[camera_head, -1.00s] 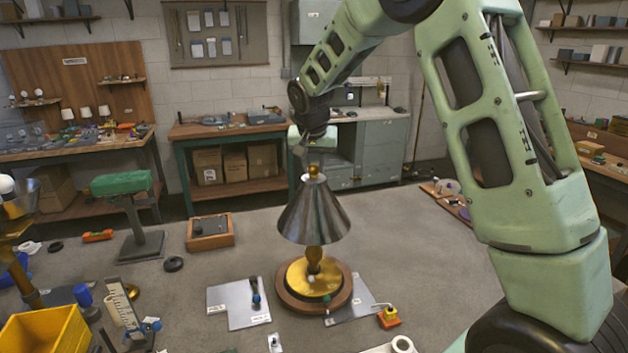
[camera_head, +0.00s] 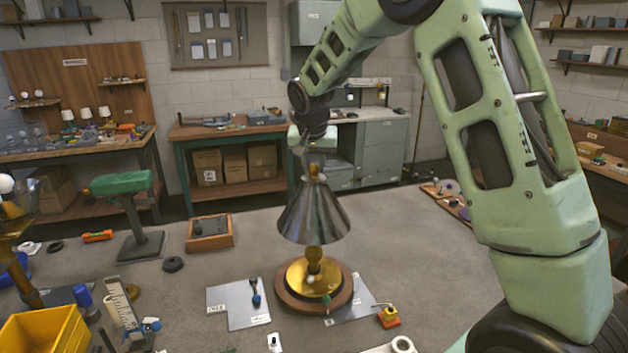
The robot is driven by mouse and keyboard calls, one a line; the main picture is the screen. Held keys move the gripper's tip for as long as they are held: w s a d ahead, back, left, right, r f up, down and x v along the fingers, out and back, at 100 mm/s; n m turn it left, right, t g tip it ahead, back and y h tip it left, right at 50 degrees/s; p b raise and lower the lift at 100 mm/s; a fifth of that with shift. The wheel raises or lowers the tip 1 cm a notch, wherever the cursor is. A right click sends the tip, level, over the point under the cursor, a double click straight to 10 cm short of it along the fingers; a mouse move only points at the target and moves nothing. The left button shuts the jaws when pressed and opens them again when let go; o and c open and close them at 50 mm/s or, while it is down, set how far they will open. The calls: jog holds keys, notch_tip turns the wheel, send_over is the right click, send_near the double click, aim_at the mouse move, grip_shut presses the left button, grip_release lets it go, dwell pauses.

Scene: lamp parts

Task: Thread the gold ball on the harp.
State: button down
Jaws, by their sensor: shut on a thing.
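The lamp stands upright on the grey table, with a grey metal cone shade (camera_head: 314,215) over a brass stem and a gold disc on a round wooden base (camera_head: 314,287). The gold ball (camera_head: 314,170) is at the top of the shade, at my gripper's fingertips. My gripper (camera_head: 312,160) points down from above and is shut on the gold ball. The harp is hidden inside the shade, apart from what may be its tip under the ball. I cannot tell whether the ball is engaged on the thread.
Grey plates (camera_head: 238,303) lie beside the lamp base. A wooden tray (camera_head: 210,231), a green-topped stand (camera_head: 140,215) and a yellow bin (camera_head: 45,335) are on the left. A small orange block (camera_head: 388,316) is at right front. The table right of the lamp is mostly clear.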

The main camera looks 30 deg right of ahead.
jog(key=shift+s+f, duration=0.1)
jog(key=shift+f, duration=0.25)
jog(key=shift+a+f+m+g+b, duration=0.15)
jog(key=shift+m+g+b, duration=0.15)
jog(key=shift+m+b, duration=0.35)
jog(key=m+g+h+p, duration=0.1)
jog(key=m, duration=0.3)
jog(key=shift+m, duration=0.25)
jog(key=shift+m+g, duration=0.4)
jog(key=shift+m, duration=0.2)
jog(key=m+p, duration=0.1)
jog(key=m+g+p, duration=0.1)
jog(key=m, duration=0.1)
jog(key=m+p, duration=0.1)
jog(key=shift+w+m+g+h, duration=0.25)
jog(key=shift+m+g+h, duration=0.05)
jog(key=shift+g+h, duration=0.1)
jog(key=shift+w+m+g+p, duration=0.1)
jog(key=shift+m+g+p, duration=0.3)
jog(key=shift+m+p, duration=0.5)
